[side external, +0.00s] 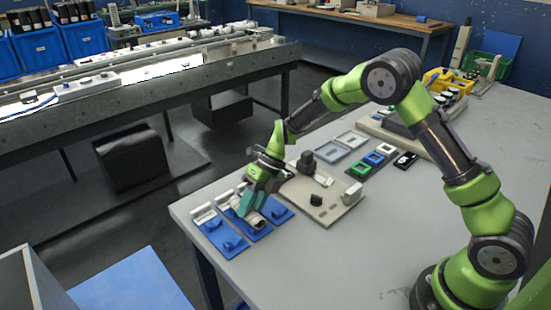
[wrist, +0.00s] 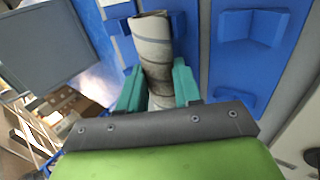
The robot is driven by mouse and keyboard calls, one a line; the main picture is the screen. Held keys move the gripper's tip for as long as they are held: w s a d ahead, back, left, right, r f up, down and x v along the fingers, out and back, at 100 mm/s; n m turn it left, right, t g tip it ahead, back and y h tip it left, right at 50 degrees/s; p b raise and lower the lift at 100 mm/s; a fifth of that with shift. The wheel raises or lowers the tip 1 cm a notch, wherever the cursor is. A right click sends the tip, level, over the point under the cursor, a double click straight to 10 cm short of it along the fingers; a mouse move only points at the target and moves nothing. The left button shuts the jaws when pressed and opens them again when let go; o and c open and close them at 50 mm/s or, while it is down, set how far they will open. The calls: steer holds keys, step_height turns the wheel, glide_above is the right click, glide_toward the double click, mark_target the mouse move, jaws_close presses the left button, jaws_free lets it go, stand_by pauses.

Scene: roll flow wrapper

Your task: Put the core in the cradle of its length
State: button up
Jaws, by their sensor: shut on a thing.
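The core (wrist: 152,45) is a beige-grey tube with darker bands. My gripper (wrist: 158,85) is shut on it, with one teal finger on each side in the wrist view. In the side view my gripper (side external: 252,205) points down at the blue cradles, and the core (side external: 255,220) shows below its fingers. The core lies along the middle cradle (wrist: 190,70), with blue blocks on both sides of its far end. I cannot tell whether it rests there or is just above. The right cradle (wrist: 222,60) has two empty V-shaped blocks. The left cradle (side external: 212,236) looks empty.
A beige fixture board (side external: 330,208) with upright parts stands right of the cradles. Grey trays (side external: 335,151) and small coloured frames (side external: 365,165) lie behind it. The table's front right is clear. The table edge is close to the left cradle.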

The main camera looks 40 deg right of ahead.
steer(key=o, duration=1.1)
steer(key=shift+d, duration=0.1)
steer(key=v, duration=1.6)
steer(key=s+r+n+t+h, duration=0.2)
steer(key=s+r+n+t, duration=0.1)
steer(key=s+n, duration=0.8)
steer(key=s+r+n+t+h, duration=0.3)
steer(key=s+r+n, duration=0.3)
steer(key=s+n, duration=0.6)
steer(key=n+t, duration=0.1)
steer(key=n, duration=0.8)
steer(key=shift+s, duration=0.25)
